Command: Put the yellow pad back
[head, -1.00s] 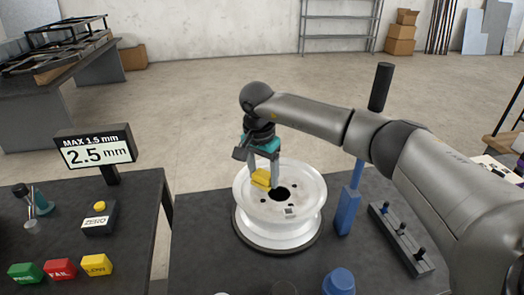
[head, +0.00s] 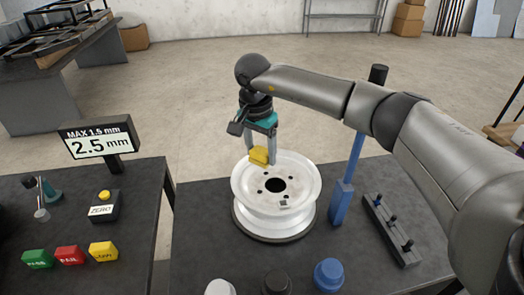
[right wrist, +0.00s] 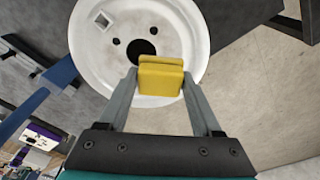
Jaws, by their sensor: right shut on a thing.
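The yellow pad (head: 259,155) is a small block held between the fingers of my right gripper (head: 262,153). The gripper is shut on it, above the far rim of the white wheel rim (head: 300,180). In the right wrist view the pad (right wrist: 161,78) sits between the two fingertips (right wrist: 160,84), with the wheel's face (right wrist: 110,50) and dark centre hole behind it. Whether the pad touches the wheel I cannot tell. My left gripper is not in view.
The wheel stands on a dark round base on the dark table (head: 200,215). A blue post (head: 347,185) and a rack with several pegs (head: 391,229) stand to its right. Caps stand at the front, including a blue one (head: 328,274). A display (head: 98,141) reads 2.5 mm.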

